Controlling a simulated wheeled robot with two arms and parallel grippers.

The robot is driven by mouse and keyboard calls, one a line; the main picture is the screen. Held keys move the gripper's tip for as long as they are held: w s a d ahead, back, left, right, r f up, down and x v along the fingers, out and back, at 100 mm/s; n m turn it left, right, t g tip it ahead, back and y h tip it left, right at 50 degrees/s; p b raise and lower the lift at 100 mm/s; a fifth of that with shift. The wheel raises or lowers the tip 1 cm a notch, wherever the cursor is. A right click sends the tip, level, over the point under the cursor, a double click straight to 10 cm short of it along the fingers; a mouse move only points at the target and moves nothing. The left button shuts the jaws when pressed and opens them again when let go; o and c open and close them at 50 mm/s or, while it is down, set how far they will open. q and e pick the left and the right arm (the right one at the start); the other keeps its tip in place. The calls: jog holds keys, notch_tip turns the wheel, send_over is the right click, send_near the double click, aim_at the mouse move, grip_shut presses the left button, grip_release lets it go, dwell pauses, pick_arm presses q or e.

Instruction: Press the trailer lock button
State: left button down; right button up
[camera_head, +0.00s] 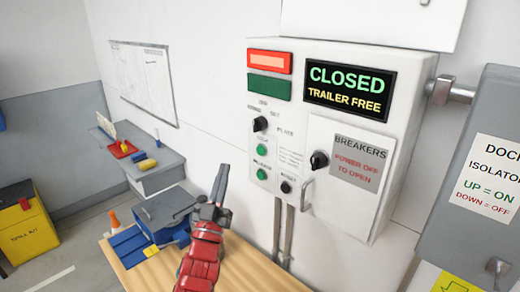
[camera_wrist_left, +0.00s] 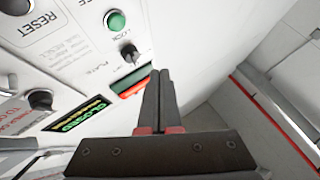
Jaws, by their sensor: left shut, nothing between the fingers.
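The white control box (camera_head: 345,75) is on the wall. Its upper green button (camera_head: 262,149), with a small label that seems to read LOCK, sits under a black selector knob (camera_head: 260,124). It also shows in the left wrist view (camera_wrist_left: 115,20). A second green button (camera_head: 262,174) is below it, with a black RESET knob (camera_head: 286,187) to its right. The display (camera_head: 349,89) reads CLOSED, TRAILER FREE. My left gripper (camera_head: 222,170) is shut and empty, left of the buttons and apart from the panel. It also shows in the left wrist view (camera_wrist_left: 160,75). My right gripper is out of view.
The breakers door (camera_head: 345,165) has a handle beside the buttons. A grey isolator box (camera_head: 485,165) is at the right. A wooden bench (camera_head: 255,265) with a blue toolbox (camera_head: 130,245) is below. A grey counter (camera_head: 165,180) and yellow bin (camera_head: 28,230) are left.

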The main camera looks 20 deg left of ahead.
aim_at(252, 161)
pick_arm(q)
jog(key=w+d+b, duration=0.3)
jog(key=w, duration=0.5)
jog(key=shift+w, duration=0.3)
dwell(1.8)
jog(key=shift+w+d+b, duration=0.1)
jog(key=shift+w+b, duration=0.3)
jog(key=shift+b, duration=0.1)
